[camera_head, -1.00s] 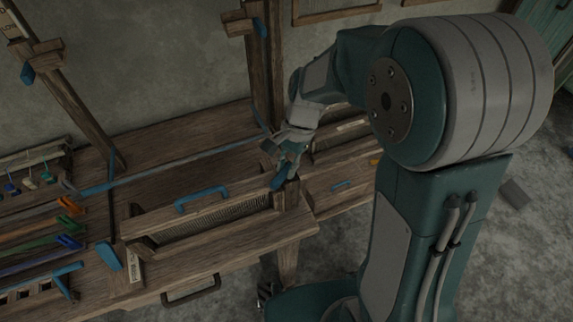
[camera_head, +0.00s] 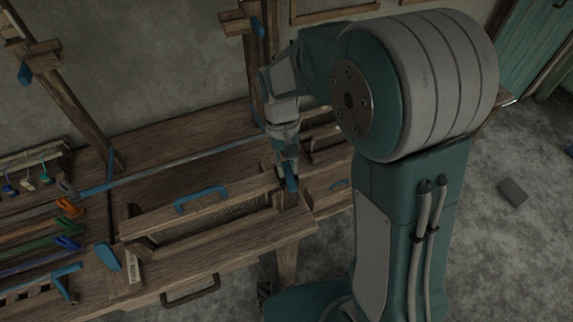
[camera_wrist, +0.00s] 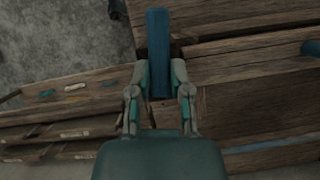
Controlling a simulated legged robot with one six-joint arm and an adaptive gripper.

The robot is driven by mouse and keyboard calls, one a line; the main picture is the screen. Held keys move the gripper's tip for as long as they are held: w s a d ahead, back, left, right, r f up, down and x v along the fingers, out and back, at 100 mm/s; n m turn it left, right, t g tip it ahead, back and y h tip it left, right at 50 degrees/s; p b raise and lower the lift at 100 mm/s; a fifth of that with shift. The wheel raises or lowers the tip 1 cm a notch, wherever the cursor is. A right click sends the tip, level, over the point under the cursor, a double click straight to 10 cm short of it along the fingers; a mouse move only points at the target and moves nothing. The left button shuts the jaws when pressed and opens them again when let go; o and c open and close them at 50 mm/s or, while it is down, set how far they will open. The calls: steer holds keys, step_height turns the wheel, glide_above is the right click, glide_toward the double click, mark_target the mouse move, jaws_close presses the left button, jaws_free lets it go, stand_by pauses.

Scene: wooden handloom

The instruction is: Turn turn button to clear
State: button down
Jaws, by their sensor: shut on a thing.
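The blue turn button (camera_head: 291,180) sits at the right end of the wooden beater frame (camera_head: 228,209). In the wrist view the button (camera_wrist: 158,42) is a blue bar running up the picture, between my fingers. My gripper (camera_head: 286,165) comes down on it from above and is shut on it; the two fingers (camera_wrist: 160,76) flank the bar in the wrist view. A second blue button (camera_head: 109,256) is at the left end of the frame. The gripped button's pivot is hidden.
A blue handle (camera_head: 201,199) stands up from the frame's top bar. Wooden posts (camera_head: 254,75) rise behind. Several coloured pieces (camera_head: 68,207) lie at the left. A grey block (camera_head: 513,192) lies on the otherwise open floor at the right.

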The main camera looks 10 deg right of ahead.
steer(key=shift+n+h, duration=0.3)
steer(key=shift+n, duration=0.4)
steer(key=c, duration=0.6)
jaws_free()
steer(key=shift+o, duration=0.2)
steer(key=v, duration=1.2)
steer(key=shift+s+a, duration=0.1)
steer(key=shift+s, duration=0.05)
